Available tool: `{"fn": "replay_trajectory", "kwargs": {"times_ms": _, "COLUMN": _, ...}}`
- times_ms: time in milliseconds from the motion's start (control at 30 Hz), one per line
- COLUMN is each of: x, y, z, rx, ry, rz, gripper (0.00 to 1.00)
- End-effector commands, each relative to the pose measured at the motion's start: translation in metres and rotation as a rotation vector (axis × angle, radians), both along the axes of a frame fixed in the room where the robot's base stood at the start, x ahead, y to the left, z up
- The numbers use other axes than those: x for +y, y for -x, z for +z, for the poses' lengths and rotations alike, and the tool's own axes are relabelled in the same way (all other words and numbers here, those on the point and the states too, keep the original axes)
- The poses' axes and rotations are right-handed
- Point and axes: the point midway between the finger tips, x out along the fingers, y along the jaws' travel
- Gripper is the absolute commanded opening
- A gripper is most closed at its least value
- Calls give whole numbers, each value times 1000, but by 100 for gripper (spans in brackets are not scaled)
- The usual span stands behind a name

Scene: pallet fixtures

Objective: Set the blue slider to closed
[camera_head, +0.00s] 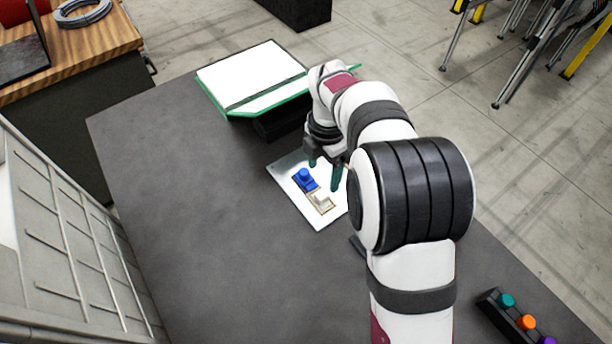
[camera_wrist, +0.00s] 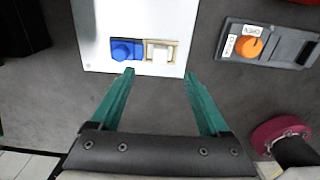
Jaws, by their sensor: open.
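The blue slider (camera_head: 305,180), a block with a round knob, sits at one end of a tan-framed track on a white plate (camera_head: 284,172). In the wrist view the blue slider (camera_wrist: 125,50) is at the left end of the track, and a pale cream block or recess (camera_wrist: 160,54) is at the right end. No label on the track is readable. My gripper (camera_head: 324,173) is open and empty, with teal fingers apart above the plate. In the wrist view my gripper (camera_wrist: 159,73) has its fingertips near the plate's lower edge, not around the slider.
A dark fixture (camera_wrist: 290,49) with an orange knob (camera_wrist: 249,46) and small labels lies right of the plate in the wrist view. A green-edged white panel (camera_head: 250,75) stands behind. Coloured buttons (camera_head: 527,322) are at lower right. The grey table (camera_head: 200,220) is clear at left.

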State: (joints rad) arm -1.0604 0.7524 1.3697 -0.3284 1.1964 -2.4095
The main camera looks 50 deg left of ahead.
Motion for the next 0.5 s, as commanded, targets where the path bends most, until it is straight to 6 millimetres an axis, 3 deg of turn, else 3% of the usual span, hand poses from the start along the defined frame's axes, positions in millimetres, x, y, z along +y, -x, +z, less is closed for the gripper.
{"fn": "replay_trajectory", "kwargs": {"times_ms": 433, "x": 0, "y": 0, "z": 0, "rx": 0, "ry": 0, "rz": 0, "gripper": 79}}
{"fn": "replay_trajectory", "kwargs": {"times_ms": 500, "x": 4, "y": -1, "z": 3, "rx": -1, "ry": 0, "rz": -6, "gripper": 67}}
